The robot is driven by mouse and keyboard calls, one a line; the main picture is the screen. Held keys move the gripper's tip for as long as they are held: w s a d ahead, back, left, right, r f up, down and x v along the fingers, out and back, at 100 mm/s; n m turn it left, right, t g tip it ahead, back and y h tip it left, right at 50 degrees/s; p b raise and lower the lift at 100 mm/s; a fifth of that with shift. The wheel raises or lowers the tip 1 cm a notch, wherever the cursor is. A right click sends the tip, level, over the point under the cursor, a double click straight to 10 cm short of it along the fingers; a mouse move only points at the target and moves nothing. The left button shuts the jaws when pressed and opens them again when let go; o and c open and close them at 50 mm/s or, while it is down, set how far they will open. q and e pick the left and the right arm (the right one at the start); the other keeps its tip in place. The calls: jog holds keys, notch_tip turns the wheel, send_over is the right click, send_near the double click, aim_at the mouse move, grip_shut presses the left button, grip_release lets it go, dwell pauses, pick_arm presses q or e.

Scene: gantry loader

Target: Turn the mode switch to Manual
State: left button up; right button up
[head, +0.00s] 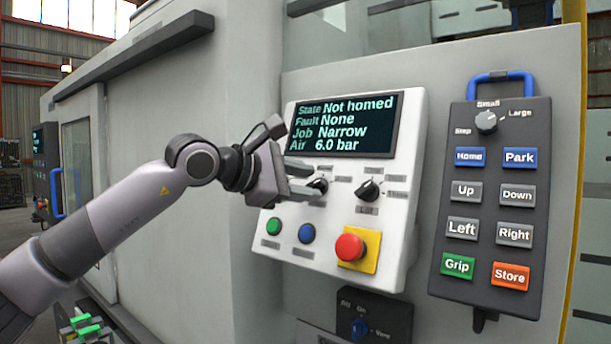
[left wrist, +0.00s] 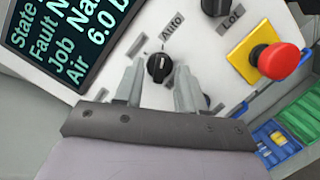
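The mode switch (head: 318,187) is a black rotary knob on the white control panel, below the screen and partly hidden by my left gripper (head: 310,180). In the left wrist view the knob (left wrist: 159,68) shows a pale pointer mark, and a label reading "Auto" (left wrist: 172,26) sits just above it. Its other labels are unreadable. My left gripper (left wrist: 157,84) is open, with one finger on each side of the knob. I cannot tell whether the fingers touch it. My right gripper is not in view.
The screen (head: 345,124) reads "Not homed". A second black knob (head: 369,189), a red stop button (head: 349,247) on yellow, and green (head: 273,226) and blue (head: 307,233) buttons share the panel. A dark pendant (head: 491,205) with buttons hangs at right.

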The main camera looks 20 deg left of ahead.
pick_arm(q)
jog(key=shift+w+d+f, duration=0.1)
jog(key=shift+w+d, duration=0.05)
jog(key=shift+w, duration=0.1)
grip_shut()
